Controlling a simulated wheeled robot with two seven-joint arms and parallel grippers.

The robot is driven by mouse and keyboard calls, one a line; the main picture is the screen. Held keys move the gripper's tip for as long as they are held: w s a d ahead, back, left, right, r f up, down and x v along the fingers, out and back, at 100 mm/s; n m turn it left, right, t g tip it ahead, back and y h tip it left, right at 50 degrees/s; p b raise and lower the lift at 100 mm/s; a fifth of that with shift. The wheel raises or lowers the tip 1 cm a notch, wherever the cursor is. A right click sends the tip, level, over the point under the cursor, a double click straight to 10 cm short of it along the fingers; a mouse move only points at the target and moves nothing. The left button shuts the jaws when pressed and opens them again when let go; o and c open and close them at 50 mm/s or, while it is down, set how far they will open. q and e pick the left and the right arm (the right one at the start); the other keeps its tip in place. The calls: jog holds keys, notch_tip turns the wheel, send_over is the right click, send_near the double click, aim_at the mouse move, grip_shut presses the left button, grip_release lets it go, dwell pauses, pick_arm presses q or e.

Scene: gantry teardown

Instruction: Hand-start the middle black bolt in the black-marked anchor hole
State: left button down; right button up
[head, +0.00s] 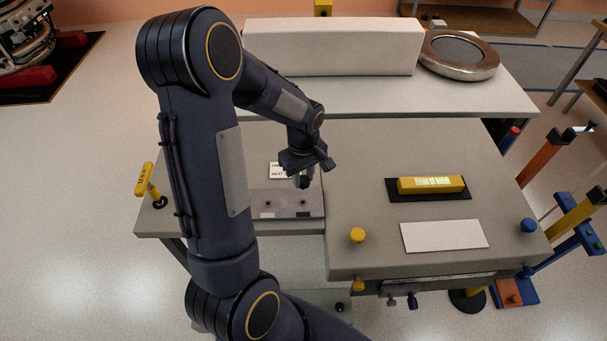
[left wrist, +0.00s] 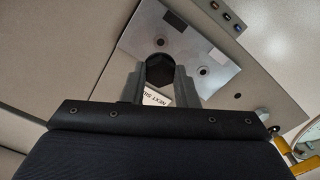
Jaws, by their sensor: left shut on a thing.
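My left gripper (head: 303,180) is above the far side of the grey anchor plate (head: 285,208). Its fingers (left wrist: 160,80) are shut on a black bolt (left wrist: 159,68), whose dark head shows between them in the left wrist view. The plate (left wrist: 137,42) shows two dark holes there, one at the upper left (left wrist: 160,42) and one at the right (left wrist: 203,71). A black mark (left wrist: 179,25) and a pale mark (left wrist: 222,56) lie near its edge. The bolt's lower end is hidden, and I cannot tell whether it touches the plate. My right gripper is out of view.
A white printed card (head: 277,170) lies beside the plate. The raised grey block (head: 400,160) at right bears a yellow level (head: 431,185), a blank white sheet (head: 444,236), a yellow knob (head: 358,235) and a blue knob (head: 528,226). A yellow-handled tool (head: 145,180) stands at left.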

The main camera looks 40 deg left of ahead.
pick_arm(q)
jog(key=shift+a, duration=0.1)
jog(key=b, duration=0.5)
send_over(303, 204)
jog(key=shift+w+a+f, duration=0.1)
jog(key=shift+f, duration=1.3)
jog(key=shift+w+a+f, duration=0.1)
jog(key=shift+f, duration=1.3)
jog(key=shift+f+b, duration=0.7)
jog(key=shift+f, duration=0.1)
jog(key=shift+s+d+f, duration=0.1)
jog(key=shift+s+f, duration=0.1)
jog(key=shift+f, duration=0.1)
jog(key=m, duration=0.3)
jog(key=shift+b, duration=0.35)
jog(key=shift+m, duration=0.3)
